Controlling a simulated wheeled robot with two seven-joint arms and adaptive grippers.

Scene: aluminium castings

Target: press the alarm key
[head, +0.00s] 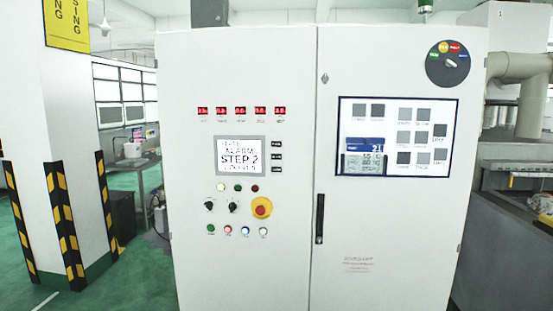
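A white control cabinet (240,270) with two doors stands upright in front of me in the head view. On its left door is a grey-framed screen (240,156) with text that includes "ALARM" and "STEP 2". Three small black keys (276,157) stand in a column just right of the screen. Their labels are too small to read, so I cannot tell which one is the alarm key. Neither of my grippers shows in this view.
Below the screen are small lamps, two black knobs (233,207), a red emergency button on yellow (261,209) and a row of push buttons (228,230). The right door has a black-framed panel (396,188) and a black handle (320,218). A striped pillar (75,130) stands left.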

